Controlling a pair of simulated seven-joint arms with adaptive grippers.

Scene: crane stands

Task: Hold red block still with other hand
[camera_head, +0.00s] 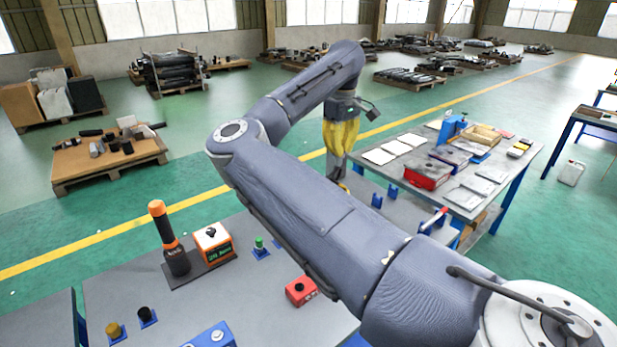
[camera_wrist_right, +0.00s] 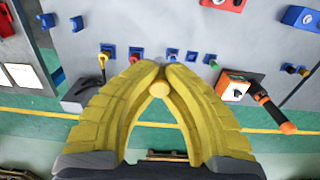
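A small red block (camera_head: 300,290) with a black knob on top sits on the grey table near the bottom centre of the head view, left of my right arm. A red block (camera_wrist_right: 222,4) also shows at the top edge of the right wrist view, cut off. My right gripper (camera_head: 340,182) has yellow fingers and points down beyond the arm, well away from the red block. In the right wrist view its fingertips (camera_wrist_right: 160,72) are close together around a small round yellow piece (camera_wrist_right: 158,88). My left gripper is not in view.
An orange-and-black handled tool (camera_head: 168,238) stands beside an orange-and-white box (camera_head: 213,242) on the left. A green-topped peg (camera_head: 259,244) in a blue base is nearby. Blue boxes and knobs line the front. A second table (camera_head: 525,165) at right carries trays.

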